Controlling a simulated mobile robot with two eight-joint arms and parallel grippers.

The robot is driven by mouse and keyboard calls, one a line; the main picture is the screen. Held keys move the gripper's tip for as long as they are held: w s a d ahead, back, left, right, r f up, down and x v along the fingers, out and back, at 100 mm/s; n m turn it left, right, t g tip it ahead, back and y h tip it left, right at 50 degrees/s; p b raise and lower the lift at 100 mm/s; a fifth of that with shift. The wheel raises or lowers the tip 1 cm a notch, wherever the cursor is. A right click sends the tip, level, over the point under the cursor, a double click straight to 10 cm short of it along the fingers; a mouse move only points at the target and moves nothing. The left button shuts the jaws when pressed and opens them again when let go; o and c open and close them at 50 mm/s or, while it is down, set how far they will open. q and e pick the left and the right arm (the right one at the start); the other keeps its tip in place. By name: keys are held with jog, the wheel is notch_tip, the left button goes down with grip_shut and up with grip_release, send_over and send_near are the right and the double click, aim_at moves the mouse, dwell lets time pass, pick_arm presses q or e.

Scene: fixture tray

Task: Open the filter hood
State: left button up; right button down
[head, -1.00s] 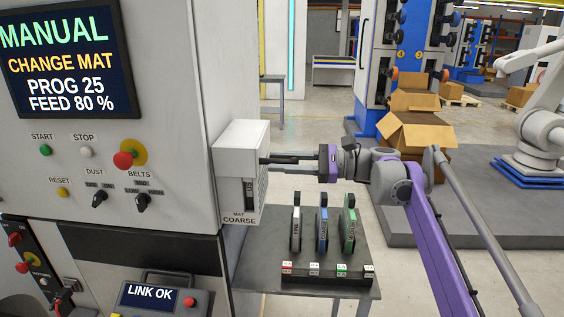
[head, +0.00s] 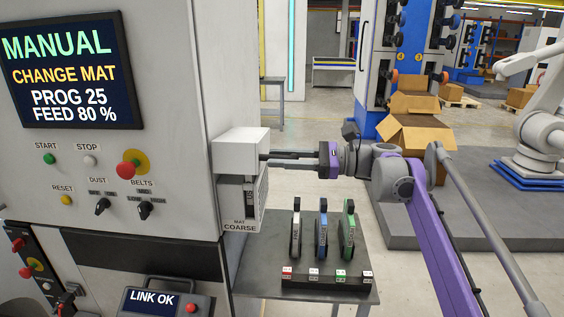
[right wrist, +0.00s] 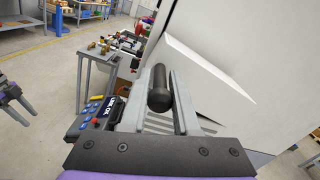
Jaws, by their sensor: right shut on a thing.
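The filter hood (head: 237,152) is a white box cover on the machine's right side, above the label MAT COARSE. It stands partly raised, and a grey housing with a dark slotted insert (head: 250,203) shows below it. My right gripper (head: 268,158) reaches it from the right. In the right wrist view its fingers are shut on a dark round handle (right wrist: 159,91). How the handle joins the hood is hidden. A purple and grey gripper at the left edge of the right wrist view looks like my left gripper (right wrist: 14,98); its jaw opening is unclear.
The machine's panel (head: 120,165) with screen, buttons and knobs fills the left. Below the hood, a grey table (head: 350,262) bears a rack (head: 325,279) with several upright filter mats. Open cardboard boxes (head: 425,135) and a white robot arm (head: 545,125) stand farther back.

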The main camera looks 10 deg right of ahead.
pick_arm(q)
jog(key=w+r+p, duration=0.3)
jog(key=r, duration=0.2)
jog(key=shift+r+t, duration=0.3)
jog(key=shift+t, duration=0.1)
pick_arm(e)
notch_tip(320, 180, up, 8)
jog(key=w+m, duration=0.1)
jog(key=m, duration=0.4)
jog(key=shift+w+d+r, duration=0.2)
jog(key=shift+w+r, duration=0.05)
jog(key=shift+w, duration=0.15)
jog(key=c, duration=0.8)
grip_release()
pick_arm(q)
jog(key=shift+s+f, duration=0.15)
jog(key=shift+f, duration=0.1)
pick_arm(e)
jog(key=s+d, duration=0.2)
jog(key=d, duration=0.8)
jog(key=shift+d, duration=0.3)
